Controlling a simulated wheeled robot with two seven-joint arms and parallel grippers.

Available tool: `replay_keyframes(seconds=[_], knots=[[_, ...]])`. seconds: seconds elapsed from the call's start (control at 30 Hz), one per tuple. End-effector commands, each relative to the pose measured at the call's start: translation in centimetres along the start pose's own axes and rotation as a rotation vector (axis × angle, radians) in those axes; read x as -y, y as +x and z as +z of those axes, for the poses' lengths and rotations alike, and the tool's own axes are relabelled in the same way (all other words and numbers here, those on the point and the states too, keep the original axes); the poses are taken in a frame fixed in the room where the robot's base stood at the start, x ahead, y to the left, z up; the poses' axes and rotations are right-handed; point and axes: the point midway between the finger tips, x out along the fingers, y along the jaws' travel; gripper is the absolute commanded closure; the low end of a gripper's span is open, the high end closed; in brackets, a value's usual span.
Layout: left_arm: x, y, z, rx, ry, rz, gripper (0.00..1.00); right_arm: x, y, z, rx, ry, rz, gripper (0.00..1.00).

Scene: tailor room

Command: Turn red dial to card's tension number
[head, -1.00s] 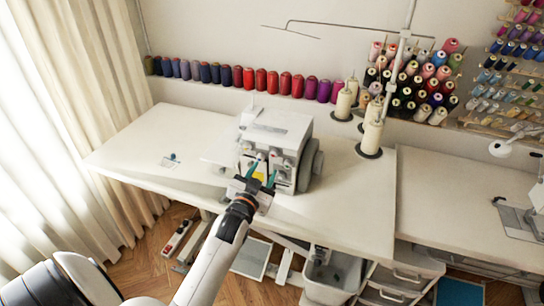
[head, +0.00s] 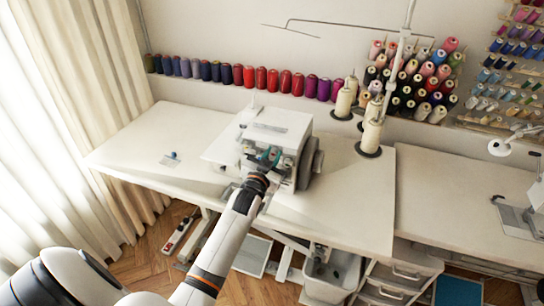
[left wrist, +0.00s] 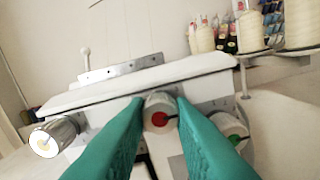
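The white machine (head: 280,125) stands on the white table, with its dials facing me. In the left wrist view (left wrist: 160,108) my left gripper's teal fingers lie one on each side of the red-capped dial (left wrist: 158,118). They look very close to its sides; I cannot tell whether they press on it. A dial with a green mark (left wrist: 234,141) is to its right, and one with a pale, yellow-centred cap (left wrist: 44,142) is to its left. In the head view my left gripper (head: 267,157) is at the machine's front. The card and dial numbers are not readable. My right gripper is not in view.
The white table (head: 150,150) is mostly clear left of the machine. A small blue item (head: 171,158) lies there. Tall cream thread cones (head: 372,135) stand right of the machine. A thin thread stand (head: 398,60) rises behind it.

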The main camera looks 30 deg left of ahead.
Motion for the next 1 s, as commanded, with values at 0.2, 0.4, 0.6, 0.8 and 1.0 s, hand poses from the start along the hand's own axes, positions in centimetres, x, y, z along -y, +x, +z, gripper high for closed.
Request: replay_keyframes(seconds=[0.2, 0.4, 0.6, 0.8, 1.0], knots=[[0.0, 0.0, 0.0, -0.001, -0.006, 0.000, 1.00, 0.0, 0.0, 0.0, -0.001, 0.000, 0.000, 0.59], [0.0, 0.0, 0.0, -0.002, -0.063, 0.000, 1.00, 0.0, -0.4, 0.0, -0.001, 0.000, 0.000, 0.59], [0.0, 0.0, 0.1, -0.002, -0.188, 0.001, 1.00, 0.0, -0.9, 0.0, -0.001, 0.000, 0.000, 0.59], [0.0, 0.0, 0.1, -0.002, -0.327, 0.000, 1.00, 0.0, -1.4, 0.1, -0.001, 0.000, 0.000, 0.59], [0.0, 0.0, 0.0, -0.002, -0.438, 0.000, 1.00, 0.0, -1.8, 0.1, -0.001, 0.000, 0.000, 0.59]])
